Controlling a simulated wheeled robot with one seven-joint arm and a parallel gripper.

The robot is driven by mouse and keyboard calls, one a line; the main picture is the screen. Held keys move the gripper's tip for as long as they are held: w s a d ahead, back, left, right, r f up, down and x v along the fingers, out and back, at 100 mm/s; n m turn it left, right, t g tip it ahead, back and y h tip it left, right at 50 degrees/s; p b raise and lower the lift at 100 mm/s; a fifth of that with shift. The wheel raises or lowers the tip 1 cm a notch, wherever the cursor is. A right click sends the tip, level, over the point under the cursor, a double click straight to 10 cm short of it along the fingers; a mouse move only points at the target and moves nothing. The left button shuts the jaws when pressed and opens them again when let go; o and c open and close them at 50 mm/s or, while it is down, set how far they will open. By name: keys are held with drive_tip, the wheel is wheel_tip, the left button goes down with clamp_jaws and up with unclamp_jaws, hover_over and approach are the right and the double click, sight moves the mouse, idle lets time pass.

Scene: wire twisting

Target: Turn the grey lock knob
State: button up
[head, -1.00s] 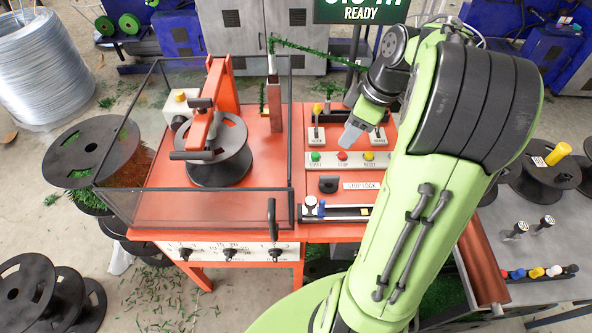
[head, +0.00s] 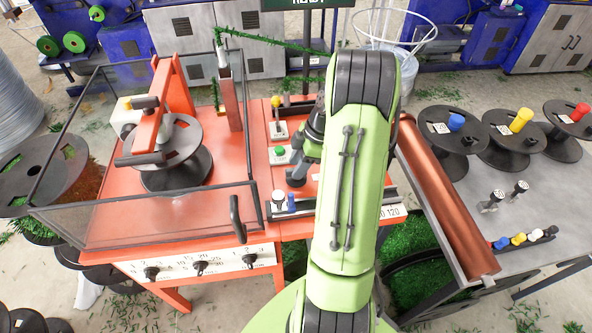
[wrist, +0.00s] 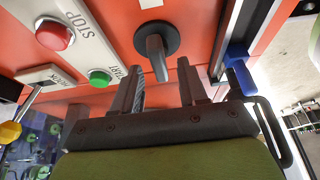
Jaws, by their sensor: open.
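The grey lock knob (wrist: 156,56) shows in the wrist view as a bar handle on a dark round base, set in the orange panel. My gripper (wrist: 161,76) is open, with one finger on each side of the handle's near end in that view. I see no clear contact between the fingers and the handle. In the head view my gripper (head: 299,163) is low over the panel, and the knob's dark base (head: 295,182) shows just below it. My arm covers the panel to the right.
A green start button (wrist: 99,77) and a red stop button (wrist: 54,35) sit left of the knob in the wrist view. A blue peg (wrist: 238,76) is close on the right. The clear-walled reel guard (head: 150,212) stands left of the panel.

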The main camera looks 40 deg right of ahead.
drive_tip(key=shift+w+a+f, duration=0.15)
drive_tip(key=shift+a+f, duration=0.05)
drive_tip(key=shift+f, duration=0.4)
clamp_jaws()
